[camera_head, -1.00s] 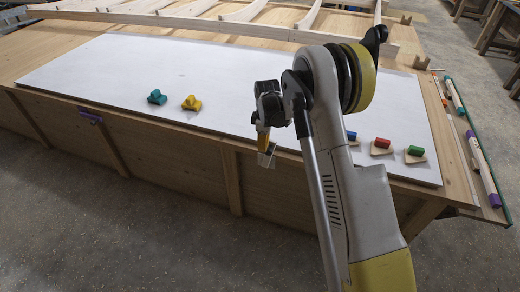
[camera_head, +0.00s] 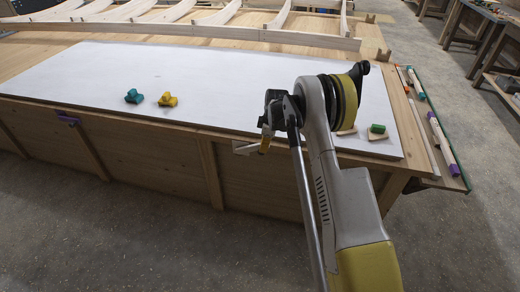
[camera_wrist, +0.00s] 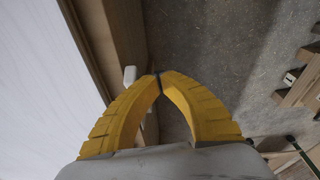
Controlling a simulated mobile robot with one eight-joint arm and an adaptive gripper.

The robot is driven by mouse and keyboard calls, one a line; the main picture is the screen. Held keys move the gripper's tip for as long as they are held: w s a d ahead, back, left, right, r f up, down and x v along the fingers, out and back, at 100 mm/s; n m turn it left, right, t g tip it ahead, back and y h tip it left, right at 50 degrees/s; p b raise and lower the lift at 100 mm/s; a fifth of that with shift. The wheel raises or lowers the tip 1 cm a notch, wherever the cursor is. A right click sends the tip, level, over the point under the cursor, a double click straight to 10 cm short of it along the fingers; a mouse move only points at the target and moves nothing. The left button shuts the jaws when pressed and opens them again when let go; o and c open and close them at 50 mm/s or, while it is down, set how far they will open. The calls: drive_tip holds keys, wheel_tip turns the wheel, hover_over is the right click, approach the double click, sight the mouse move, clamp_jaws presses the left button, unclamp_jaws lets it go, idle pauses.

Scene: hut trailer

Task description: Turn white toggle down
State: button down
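The white toggle (camera_head: 243,149) is on the front side of the workbench, just under the edge of the top, left of my gripper (camera_head: 264,146) in the head view. In the wrist view, the rounded white end of the toggle (camera_wrist: 130,75) shows just left of my yellow fingertips (camera_wrist: 159,77). My left finger hides part of what lies behind it. The fingertips meet with nothing seen between them. I cannot tell whether a finger touches the toggle.
The bench top carries a white board (camera_head: 220,80) with a teal piece (camera_head: 134,96), a yellow piece (camera_head: 168,99) and a green piece (camera_head: 378,128). A purple toggle (camera_head: 68,118) is on the bench front at left. The floor (camera_head: 130,230) before the bench is clear.

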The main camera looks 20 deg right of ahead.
drive_tip(key=shift+t+y, duration=0.4)
drive_tip(key=shift+y, duration=0.2)
drive_tip(key=shift+s+d+f+b, duration=0.2)
drive_tip(key=shift+d+f+b, duration=0.15)
drive_tip(key=shift+f, duration=0.55)
drive_tip(key=shift+s+d+f+b, duration=0.15)
drive_tip(key=shift+d+f+b, duration=0.2)
drive_tip(key=shift+f, duration=0.5)
drive_tip(key=shift+s+d+f+b, duration=0.25)
drive_tip(key=shift+f+b, duration=0.1)
drive_tip(key=shift+f, duration=0.55)
